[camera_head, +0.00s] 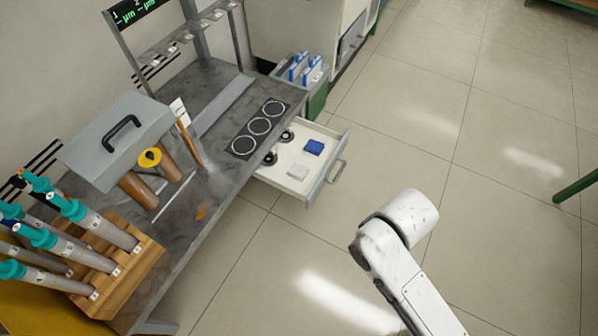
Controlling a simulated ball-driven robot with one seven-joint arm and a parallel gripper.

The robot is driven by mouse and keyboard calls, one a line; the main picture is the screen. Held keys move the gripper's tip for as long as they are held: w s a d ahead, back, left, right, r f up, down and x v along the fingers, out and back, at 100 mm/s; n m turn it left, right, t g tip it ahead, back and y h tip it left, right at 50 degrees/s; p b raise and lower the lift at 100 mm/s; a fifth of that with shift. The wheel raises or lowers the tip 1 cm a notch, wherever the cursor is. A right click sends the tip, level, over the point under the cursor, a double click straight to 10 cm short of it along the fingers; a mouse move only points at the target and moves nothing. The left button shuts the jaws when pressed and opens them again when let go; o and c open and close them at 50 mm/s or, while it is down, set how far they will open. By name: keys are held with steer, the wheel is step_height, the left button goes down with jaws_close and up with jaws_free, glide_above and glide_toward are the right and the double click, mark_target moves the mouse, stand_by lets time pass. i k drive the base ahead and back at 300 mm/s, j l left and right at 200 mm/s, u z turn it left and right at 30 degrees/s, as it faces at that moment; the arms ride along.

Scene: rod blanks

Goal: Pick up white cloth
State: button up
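The white cloth (298,172) looks like a small pale folded square. It lies in the open drawer (337,150) under the bench, near the drawer's front left part. A blue folded cloth (314,147) lies behind it in the same drawer, a little apart. My arm is in the lower right of the head view, over the floor and apart from the drawer. I cannot see my gripper or its fingers in this view.
Black round items (270,158) sit in the drawer. A green bin (316,100) stands behind it.

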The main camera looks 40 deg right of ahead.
mark_target(300, 173)
steer(key=i+l, duration=0.2)
steer(key=i, duration=0.25)
steer(key=i+l, duration=0.15)
steer(key=i, duration=0.3)
steer(key=i+l, duration=0.2)
steer(key=i, duration=0.2)
steer(key=u, duration=0.05)
